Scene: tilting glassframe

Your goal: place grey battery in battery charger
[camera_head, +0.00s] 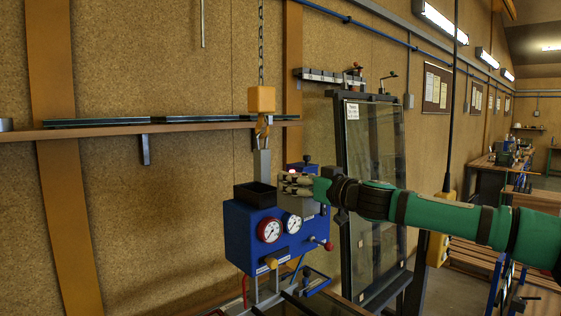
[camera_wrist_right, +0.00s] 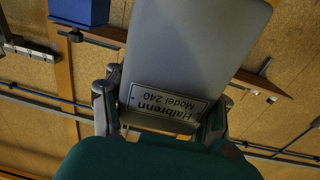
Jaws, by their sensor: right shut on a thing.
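My right gripper (camera_head: 297,184) reaches in from the right, at the right end of the top of a blue box with gauges (camera_head: 238,235). In the right wrist view, its fingers (camera_wrist_right: 162,112) are closed on both sides of a flat grey block, the grey battery (camera_wrist_right: 195,45), with a label reading "Halbrenn Model 240". In the head view the battery is mostly hidden or hard to make out by the gripper. No part is clearly marked as the battery charger; a black square open socket (camera_head: 255,192) sits on the blue box's top left. My left gripper is out of view.
A yellow hoist block with hook (camera_head: 262,100) hangs on a chain above the blue box. A wall shelf (camera_head: 100,132) runs behind it at left. A glass frame (camera_head: 372,190) stands behind my right arm. A yellow control box (camera_head: 438,248) hangs below the arm.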

